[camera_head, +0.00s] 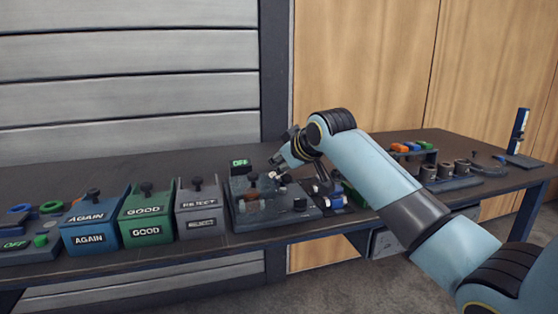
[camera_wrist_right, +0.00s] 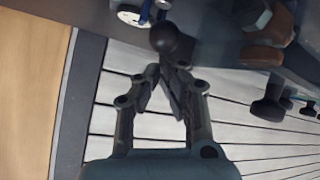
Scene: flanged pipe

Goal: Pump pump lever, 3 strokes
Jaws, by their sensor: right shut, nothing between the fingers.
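My right gripper (camera_head: 277,163) is over the dark grey panel unit (camera_head: 238,192) near the middle of the table, reaching in from the right. In the right wrist view its fingers (camera_wrist_right: 164,78) are shut with nothing between them. A black ball knob (camera_wrist_right: 164,38), which may be the pump lever's end, is just beyond the fingertips. I cannot tell whether they touch it. A blue stem on a white disc (camera_wrist_right: 132,17) shows beside the knob. In the head view my arm and gripper cover part of the panel, and I cannot clearly pick out the lever. My left gripper is out of view.
Blue (camera_head: 90,238), green (camera_head: 146,232) and grey (camera_head: 201,222) bins with black knobs stand left of the panel. A rack with dark cylinders (camera_head: 445,172) and a blue upright post (camera_head: 520,130) stand at the right. The table's back left is clear.

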